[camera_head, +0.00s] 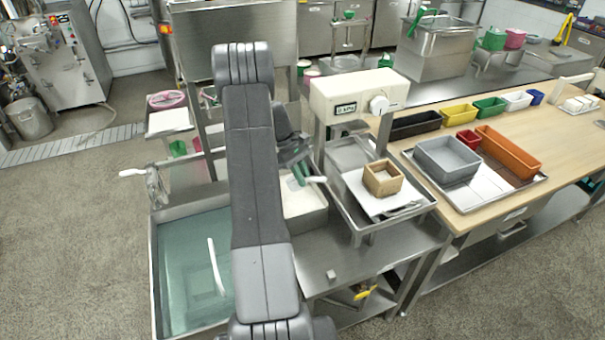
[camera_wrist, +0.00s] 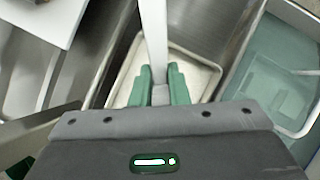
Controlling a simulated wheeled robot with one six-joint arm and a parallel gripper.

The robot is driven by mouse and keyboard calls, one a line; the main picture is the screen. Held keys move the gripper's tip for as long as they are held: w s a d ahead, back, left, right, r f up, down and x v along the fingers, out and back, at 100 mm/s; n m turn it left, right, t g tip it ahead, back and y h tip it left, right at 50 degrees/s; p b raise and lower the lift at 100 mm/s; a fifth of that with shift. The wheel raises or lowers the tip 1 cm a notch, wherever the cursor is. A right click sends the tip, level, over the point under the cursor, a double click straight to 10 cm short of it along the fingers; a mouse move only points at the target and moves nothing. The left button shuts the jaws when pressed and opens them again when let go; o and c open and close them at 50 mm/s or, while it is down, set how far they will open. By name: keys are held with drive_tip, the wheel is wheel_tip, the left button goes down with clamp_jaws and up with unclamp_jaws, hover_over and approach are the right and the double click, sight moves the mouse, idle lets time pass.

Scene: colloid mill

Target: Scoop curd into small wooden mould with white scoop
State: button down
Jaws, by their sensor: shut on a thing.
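My gripper (camera_head: 303,172) is shut on the white scoop, whose handle (camera_head: 316,180) sticks out to the right of the green fingers. In the wrist view the green fingers (camera_wrist: 162,88) close on the scoop's white shaft (camera_wrist: 154,35). The scoop's bowl cannot be made out. Below the gripper is a pale tub (camera_head: 308,219) with white content, likely the curd (camera_wrist: 200,78); my arm partly hides it. The small wooden mould (camera_head: 384,188) stands to the right on a white sheet (camera_head: 366,203) in a metal tray, apart from my gripper.
A water basin (camera_head: 180,285) with a white stick (camera_head: 216,266) lies left. The wooden table (camera_head: 470,110) at right holds a grey bin (camera_head: 447,165) and several coloured moulds.

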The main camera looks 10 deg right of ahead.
drive_tip(key=shift+f+b, duration=3.35)
drive_tip(key=shift+f, duration=2.45)
drive_tip(key=shift+r, duration=0.15)
drive_tip(key=shift+r+p, duration=3.5)
drive_tip(key=shift+r, duration=2.65)
